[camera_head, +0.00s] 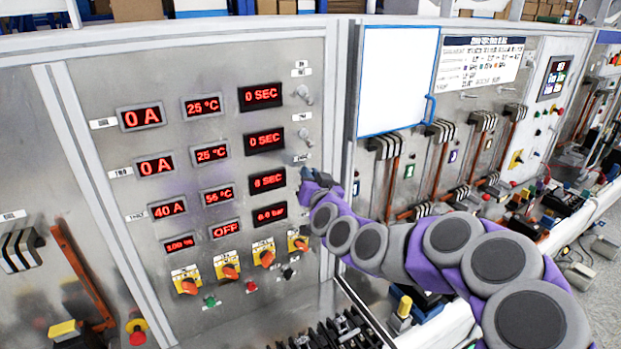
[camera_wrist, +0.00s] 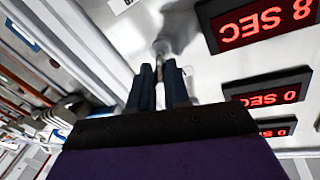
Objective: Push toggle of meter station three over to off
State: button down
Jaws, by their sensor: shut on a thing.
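The grey meter panel (camera_head: 222,70) fills the left of the head view, with red displays in rows. The third row reads 40 A (camera_head: 167,208), 56 °C and a seconds display (camera_head: 268,181); the near seconds display (camera_wrist: 262,22) reads 8 SEC in the wrist view. My gripper (camera_head: 309,176) is at the right end of that row and hides its toggle from the head view. In the wrist view the toggle of station three (camera_wrist: 163,46) is a silver lever at my fingertips (camera_wrist: 161,68), which are shut on it. Its exact tilt is hard to tell.
Toggles of station one (camera_head: 304,93) and station two (camera_head: 305,137) stick out above my gripper. Yellow-orange rotary switches (camera_head: 264,253) line the panel below. A frame post and a neighbouring cabinet with a white board (camera_head: 397,80) stand to the right.

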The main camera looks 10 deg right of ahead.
jog(key=f+m+t+b, duration=0.1)
jog(key=t+b, duration=0.1)
jog(key=b, duration=0.4)
jog(key=f+m+t+b, duration=0.1)
jog(key=t+b, duration=0.2)
jog(key=b, duration=0.3)
jog(key=f+m+t+h+b, duration=0.1)
jog(key=f+t+b, duration=0.1)
jog(key=b, duration=0.4)
jog(key=shift+w+a+t, duration=0.1)
jog(key=shift+w+t, duration=0.1)
jog(key=shift+t, duration=0.2)
jog(key=shift+w+f+m+t+h+b, duration=0.15)
jog(key=shift+m+t+h+b, duration=0.35)
jog(key=shift+m+t+h, duration=0.25)
jog(key=c, duration=1.1)
grip_release()
jog(key=shift+s, duration=0.2)
